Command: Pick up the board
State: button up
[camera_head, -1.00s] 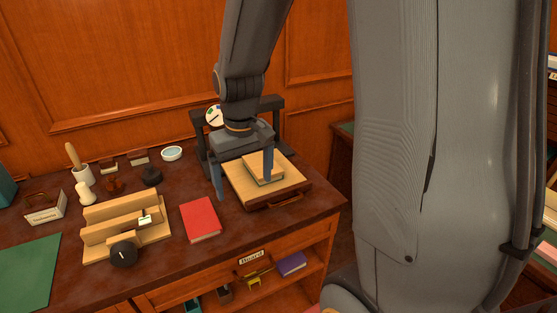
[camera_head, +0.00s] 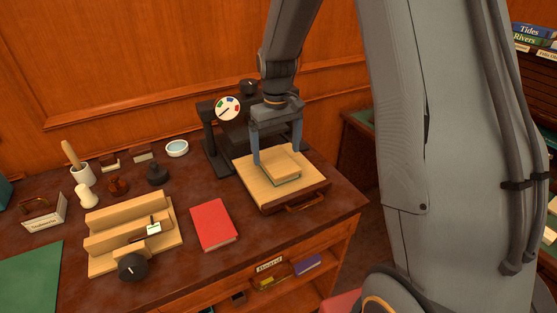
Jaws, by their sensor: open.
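A small light-wood board (camera_head: 281,163) lies flat on a thin block or book with a dark green edge (camera_head: 284,182). Both rest on a larger pale wooden platform (camera_head: 254,185) with a handle on its front. My gripper (camera_head: 277,155) points down over the back part of the board. Its two blue-grey fingers are apart and empty, one near the board's left side and one near its right. I cannot tell whether either finger touches the board.
A press frame with a dial (camera_head: 228,108) stands close behind the platform. A red book (camera_head: 214,224) and a wooden slotted stand (camera_head: 130,232) are to the left. Below, a shelf carries a label reading "Board" (camera_head: 269,264) and holds a purple book (camera_head: 308,262).

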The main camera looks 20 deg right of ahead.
aim_at(277, 163)
jog(key=shift+d+f, duration=0.1)
jog(key=shift+f, duration=1.15)
jog(key=c, duration=1.2)
jog(key=shift+r, duration=0.15)
